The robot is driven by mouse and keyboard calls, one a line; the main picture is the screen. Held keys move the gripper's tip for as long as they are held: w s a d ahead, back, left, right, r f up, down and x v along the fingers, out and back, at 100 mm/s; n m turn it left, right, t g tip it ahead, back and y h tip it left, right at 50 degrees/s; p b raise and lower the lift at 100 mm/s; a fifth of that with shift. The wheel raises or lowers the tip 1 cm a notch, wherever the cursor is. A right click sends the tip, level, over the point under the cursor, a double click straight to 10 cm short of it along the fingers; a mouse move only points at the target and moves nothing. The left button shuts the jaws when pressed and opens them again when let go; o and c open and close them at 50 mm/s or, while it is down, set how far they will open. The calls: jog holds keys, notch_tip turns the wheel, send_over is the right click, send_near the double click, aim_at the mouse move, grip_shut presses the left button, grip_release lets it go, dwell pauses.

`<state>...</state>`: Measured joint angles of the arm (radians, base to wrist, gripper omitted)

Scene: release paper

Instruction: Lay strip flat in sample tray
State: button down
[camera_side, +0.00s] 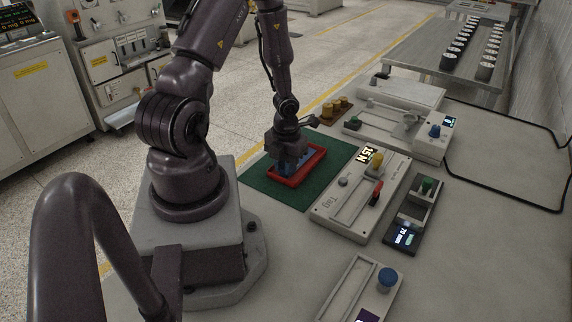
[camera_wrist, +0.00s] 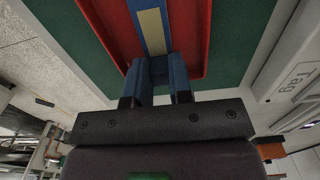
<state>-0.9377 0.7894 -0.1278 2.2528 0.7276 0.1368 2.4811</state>
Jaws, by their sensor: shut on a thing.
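The sample tray is a red shallow tray (camera_side: 318,158) on a green mat (camera_side: 262,184) in the side view. Its red floor and rim also fill the top of the wrist view (camera_wrist: 113,32). The strip (camera_wrist: 152,30) is blue with a cream middle and runs upward in the wrist view over the tray. My gripper (camera_wrist: 160,75) is shut on the strip's near end, its two blue fingers on either side of it. In the side view my gripper (camera_side: 289,164) points down inside the tray's outline and hides most of the strip. I cannot tell whether the strip touches the tray floor.
A grey tester with a display (camera_side: 362,190) stands right of the mat. A smaller dark unit (camera_side: 413,215) and another grey device with a blue knob (camera_side: 365,288) lie beyond and nearer.

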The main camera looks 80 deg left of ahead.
jog(key=shift+f, duration=0.15)
jog(key=c, duration=1)
grip_release()
jog(key=w+d+r+n+y, duration=0.1)
jog(key=w+d+r+n, duration=0.15)
jog(key=r, duration=0.75)
jog(key=w+d+r+n+y, duration=0.15)
jog(key=r+n, duration=0.25)
jog(key=r, duration=0.6)
jog(key=shift+s+d+r+n+t+h, duration=0.4)
jog(key=shift+s+d+r+n+t, duration=0.45)
jog(key=shift+d+r+n, duration=1.9)
jog(key=shift+s+d+r+n+t+h, duration=0.55)
jog(key=shift+d+r+n+t, duration=0.85)
jog(key=shift+d+n, duration=2.15)
jog(key=shift+s+d+r+n+t+h, duration=0.3)
jog(key=shift+s+d+r+n+t, duration=0.35)
jog(key=shift+d+r+n, duration=2.6)
